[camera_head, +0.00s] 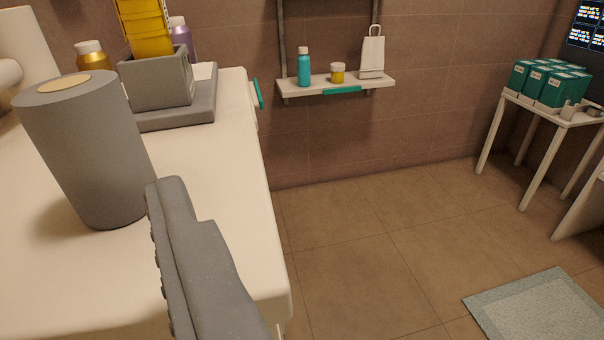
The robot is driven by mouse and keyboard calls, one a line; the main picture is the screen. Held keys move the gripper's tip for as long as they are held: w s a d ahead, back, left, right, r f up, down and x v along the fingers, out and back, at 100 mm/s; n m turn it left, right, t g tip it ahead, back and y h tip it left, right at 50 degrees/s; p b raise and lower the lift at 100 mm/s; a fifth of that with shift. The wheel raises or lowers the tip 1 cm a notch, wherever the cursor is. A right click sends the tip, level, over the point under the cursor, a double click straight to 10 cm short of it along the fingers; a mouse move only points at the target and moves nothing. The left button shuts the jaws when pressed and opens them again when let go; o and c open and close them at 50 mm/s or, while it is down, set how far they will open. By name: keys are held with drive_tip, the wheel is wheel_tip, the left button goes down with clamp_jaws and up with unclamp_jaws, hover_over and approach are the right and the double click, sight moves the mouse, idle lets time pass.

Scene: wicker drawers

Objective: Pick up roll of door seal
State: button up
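I see no object that I can clearly identify as the roll of door seal. A large grey tapered cylinder (85,150) with a tan disc on top stands on the white counter (215,180) at the left; I cannot tell whether it is the roll. Part of my gripper (190,240) shows as a grey shape with a ridged left edge, rising from the bottom over the counter's front part. It is right of and nearer than the cylinder, apparently apart from it. No second finger can be made out, and nothing is seen held.
A grey box (158,80) with a yellow item (147,25) stands behind the cylinder, near bottles. A wall shelf (300,88) holds a teal bottle, a jar and a white bag. Teal boxes (525,78) stand on a white table at right. The tiled floor (360,240) is open; a mat (540,305) lies lower right.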

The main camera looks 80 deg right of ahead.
sight(99, 157)
drive_tip(key=shift+g+h, duration=0.3)
drive_tip(key=shift+h, duration=0.1)
drive_tip(key=x, duration=0.5)
drive_tip(key=s+f+b+x, duration=0.1)
drive_tip(key=x, duration=0.2)
drive_tip(key=shift+d+f, duration=0.1)
drive_tip(key=shift+d, duration=0.35)
drive_tip(key=shift+w+a+b+x, duration=0.15)
drive_tip(key=shift+b+x, duration=0.1)
drive_tip(key=shift+x, duration=0.65)
drive_tip(key=shift+w+a+b+x, duration=0.1)
drive_tip(key=shift+b+x, duration=0.15)
drive_tip(key=shift+x, duration=0.6)
drive_tip(key=shift+w+b+x, duration=0.15)
drive_tip(key=shift+b+x, duration=0.1)
drive_tip(key=shift+x, duration=0.65)
drive_tip(key=shift+a, duration=0.1)
drive_tip(key=c, duration=1.1)
